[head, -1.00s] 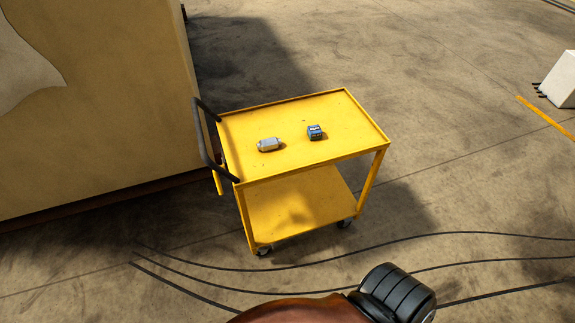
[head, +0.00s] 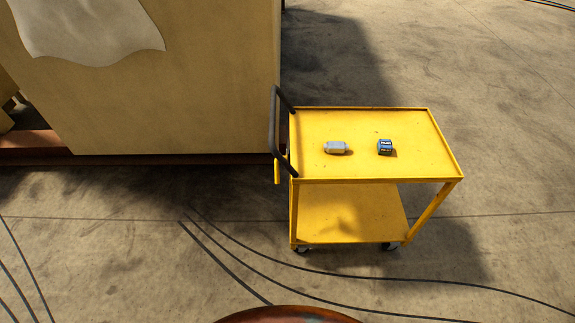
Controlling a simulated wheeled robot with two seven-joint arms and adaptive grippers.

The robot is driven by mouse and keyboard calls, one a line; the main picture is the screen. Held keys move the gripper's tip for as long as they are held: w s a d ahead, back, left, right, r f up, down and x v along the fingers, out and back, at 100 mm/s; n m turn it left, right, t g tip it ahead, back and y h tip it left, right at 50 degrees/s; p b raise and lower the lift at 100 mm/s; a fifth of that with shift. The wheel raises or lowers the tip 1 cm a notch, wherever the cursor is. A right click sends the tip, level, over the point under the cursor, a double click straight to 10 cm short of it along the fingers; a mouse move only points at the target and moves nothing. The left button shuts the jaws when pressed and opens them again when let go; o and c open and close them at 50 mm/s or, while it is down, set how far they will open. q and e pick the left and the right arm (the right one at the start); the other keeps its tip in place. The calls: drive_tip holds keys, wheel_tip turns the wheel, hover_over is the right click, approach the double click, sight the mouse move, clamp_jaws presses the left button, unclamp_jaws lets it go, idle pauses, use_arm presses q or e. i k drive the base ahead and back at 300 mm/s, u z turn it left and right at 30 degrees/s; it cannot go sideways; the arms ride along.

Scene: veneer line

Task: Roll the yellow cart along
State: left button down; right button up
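The yellow cart (head: 366,127) stands on the floor in the right half of the head view, with a flat top tray and a lower shelf (head: 350,215). Its dark push handle (head: 273,132) is on its left side. A small grey object (head: 336,148) and a small blue and black box (head: 385,147) lie apart on the top tray. Casters show under the lower shelf. Neither of my grippers is in view, and nothing is seen touching the cart or its handle.
A large beige block or cabinet (head: 180,90) stands close to the left of the handle, with a reddish-brown base edge. Dark cables or lines (head: 300,277) curve across the floor in front of the cart. The floor to the right and behind is clear.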

sight(352, 196)
drive_tip(key=u, duration=0.3)
drive_tip(key=i, duration=1.15)
drive_tip(key=z, duration=0.3)
